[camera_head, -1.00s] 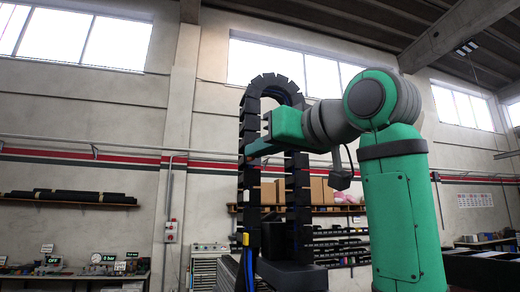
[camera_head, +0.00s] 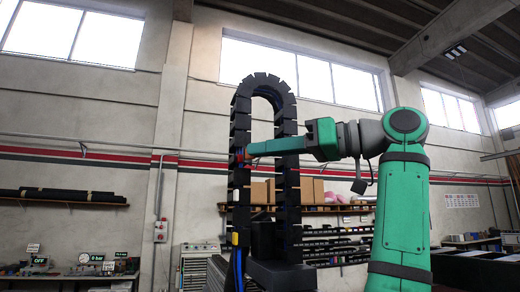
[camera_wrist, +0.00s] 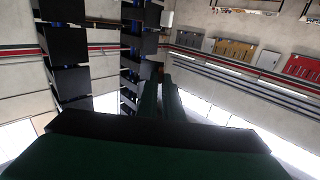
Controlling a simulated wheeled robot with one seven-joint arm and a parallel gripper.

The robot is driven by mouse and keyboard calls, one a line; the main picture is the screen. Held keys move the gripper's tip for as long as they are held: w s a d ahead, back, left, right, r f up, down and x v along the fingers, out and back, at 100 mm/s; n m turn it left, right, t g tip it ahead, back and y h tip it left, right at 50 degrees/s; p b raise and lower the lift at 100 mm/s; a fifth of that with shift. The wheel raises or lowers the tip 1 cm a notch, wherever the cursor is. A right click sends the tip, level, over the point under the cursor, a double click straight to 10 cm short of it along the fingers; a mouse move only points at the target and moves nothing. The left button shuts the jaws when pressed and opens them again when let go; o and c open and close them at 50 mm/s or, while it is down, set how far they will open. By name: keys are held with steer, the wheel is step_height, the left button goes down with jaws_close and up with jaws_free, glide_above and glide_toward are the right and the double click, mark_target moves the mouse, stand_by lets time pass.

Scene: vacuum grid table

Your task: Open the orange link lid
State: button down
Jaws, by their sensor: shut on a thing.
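A black cable chain (camera_head: 262,84) stands upright as an inverted U of several links. My gripper (camera_head: 246,153) reaches in from the right, level, with its fingertips at the inner side of the chain's left column. A small orange-red bit, seemingly the orange link lid (camera_head: 240,156), shows at the fingertips; most of it is hidden. The fingers are close together, shut on it. In the wrist view my gripper (camera_wrist: 161,78) points away beside the dark links (camera_wrist: 72,82); the lid cannot be made out clearly there.
The chain's right column (camera_head: 280,185) stands close to my fingers. Blue cables (camera_head: 239,268) and a black base (camera_head: 282,274) are at its foot. A shelf with boxes (camera_head: 308,190) and a bench with gauges (camera_head: 95,266) stand behind.

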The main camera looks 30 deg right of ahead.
steer(key=shift+d+n+g+y, duration=0.45)
steer(key=shift+n+g+y, duration=0.35)
steer(key=shift+y, duration=0.2)
steer(key=shift+d+y, duration=0.1)
steer(key=shift+y, duration=0.2)
steer(key=c, duration=1.9)
jaws_free()
